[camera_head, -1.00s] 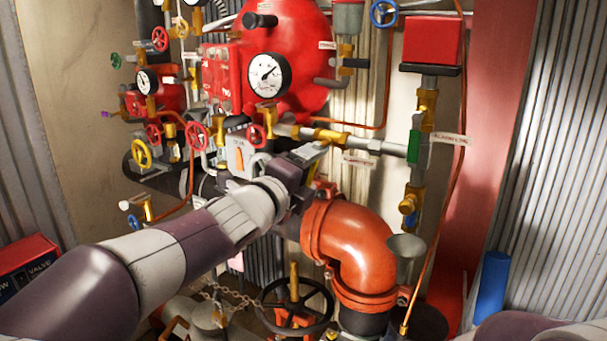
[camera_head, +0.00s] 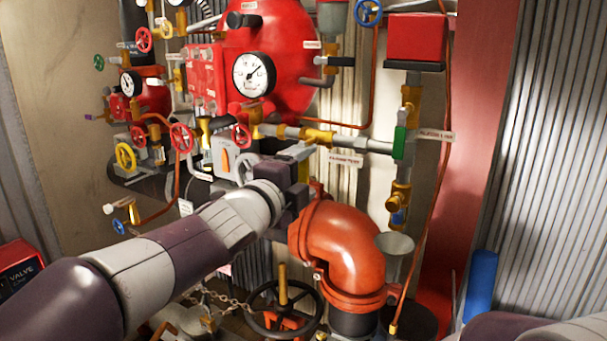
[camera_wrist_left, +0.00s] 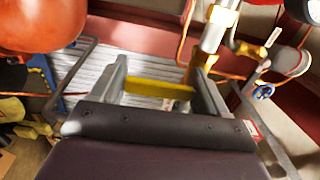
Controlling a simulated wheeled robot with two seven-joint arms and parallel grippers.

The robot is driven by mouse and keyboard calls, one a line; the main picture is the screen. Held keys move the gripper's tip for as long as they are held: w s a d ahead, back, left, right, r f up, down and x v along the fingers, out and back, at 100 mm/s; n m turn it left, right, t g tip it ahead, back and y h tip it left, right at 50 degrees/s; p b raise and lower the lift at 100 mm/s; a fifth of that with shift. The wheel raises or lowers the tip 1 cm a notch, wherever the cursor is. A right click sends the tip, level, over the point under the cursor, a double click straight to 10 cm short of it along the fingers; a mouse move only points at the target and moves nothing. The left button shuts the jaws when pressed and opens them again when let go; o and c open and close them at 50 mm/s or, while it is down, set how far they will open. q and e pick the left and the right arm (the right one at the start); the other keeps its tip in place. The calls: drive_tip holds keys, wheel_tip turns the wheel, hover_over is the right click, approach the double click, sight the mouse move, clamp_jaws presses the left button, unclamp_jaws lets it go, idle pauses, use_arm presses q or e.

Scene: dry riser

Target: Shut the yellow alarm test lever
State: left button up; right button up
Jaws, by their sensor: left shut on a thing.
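The yellow alarm test lever (camera_wrist_left: 160,88) shows in the left wrist view as a flat yellow bar lying crosswise between my left gripper's fingers. My left gripper (camera_wrist_left: 161,78) is shut on it. In the head view, my left gripper (camera_head: 303,160) is at the horizontal brass and grey pipe (camera_head: 290,132), just above the orange elbow pipe. There the lever is mostly hidden by the gripper, so its angle is hard to tell. My right gripper is out of view; only part of my right arm shows at the lower right.
The large orange elbow pipe (camera_head: 345,245) is close below the gripper. A white gauge (camera_head: 254,75) and red valve wheels (camera_head: 181,137) crowd the upper left. A green-handled valve (camera_head: 400,143) and grey funnel (camera_head: 395,243) are to the right. A black handwheel (camera_head: 284,308) is low down.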

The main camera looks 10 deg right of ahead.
use_arm(q)
drive_tip(key=shift+f, duration=0.35)
drive_tip(key=o, duration=1.4)
drive_tip(key=shift+s+a+r, duration=0.15)
drive_tip(key=shift+a+r, duration=0.05)
drive_tip(key=shift+r, duration=0.05)
drive_tip(key=b+v, duration=0.1)
drive_tip(key=v, duration=1.1)
drive_tip(key=shift+s+a+b, duration=0.15)
drive_tip(key=shift+s+b, duration=0.1)
drive_tip(key=shift+b, duration=0.15)
